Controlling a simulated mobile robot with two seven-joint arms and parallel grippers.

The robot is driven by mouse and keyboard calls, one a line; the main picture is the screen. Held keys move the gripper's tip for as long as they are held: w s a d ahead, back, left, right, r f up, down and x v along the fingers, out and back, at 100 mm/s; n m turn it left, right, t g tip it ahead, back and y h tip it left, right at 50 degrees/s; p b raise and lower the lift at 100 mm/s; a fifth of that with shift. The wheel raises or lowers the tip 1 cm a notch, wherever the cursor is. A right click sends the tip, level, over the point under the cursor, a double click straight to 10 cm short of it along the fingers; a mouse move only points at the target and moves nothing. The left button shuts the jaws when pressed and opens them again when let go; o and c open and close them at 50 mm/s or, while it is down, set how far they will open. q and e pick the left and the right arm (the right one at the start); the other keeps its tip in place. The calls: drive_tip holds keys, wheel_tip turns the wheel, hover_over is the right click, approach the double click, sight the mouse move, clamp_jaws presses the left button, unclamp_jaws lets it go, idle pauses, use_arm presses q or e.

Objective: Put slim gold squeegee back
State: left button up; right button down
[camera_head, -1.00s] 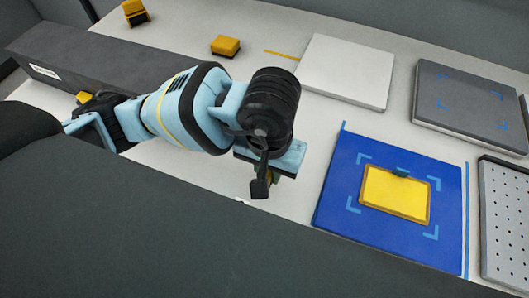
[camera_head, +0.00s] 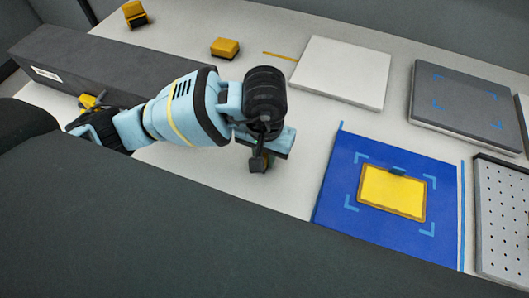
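My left gripper (camera_head: 260,161) hangs low over the white table, left of the blue mat, pointing down. Its wrist hides most of the fingers, so I cannot tell whether it is open or shut. A small dark, yellowish bit shows beside the fingers, but I cannot make out whether it is the slim gold squeegee. A yellow item (camera_head: 90,100) shows partly behind my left arm by the long dark box; I cannot tell what it is. No slim gold squeegee is clearly recognisable. My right gripper is not in view.
The blue mat (camera_head: 335,208) carries a yellow panel (camera_head: 392,192). A white slab (camera_head: 342,70), a grey slab (camera_head: 465,100) and a perforated plate (camera_head: 500,215) lie around it. A yellow block (camera_head: 225,48) and a yellow-black block (camera_head: 135,13) stand at the back. A long dark box (camera_head: 105,65) lies left.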

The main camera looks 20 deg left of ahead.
use_arm(q)
drive_tip(key=shift+f, duration=0.1)
drive_tip(key=o, duration=0.4)
drive_tip(key=shift+f, duration=0.1)
drive_tip(key=o, duration=0.5)
wheel_tip(320, 180, up, 12)
drive_tip(key=shift+r, duration=0.25)
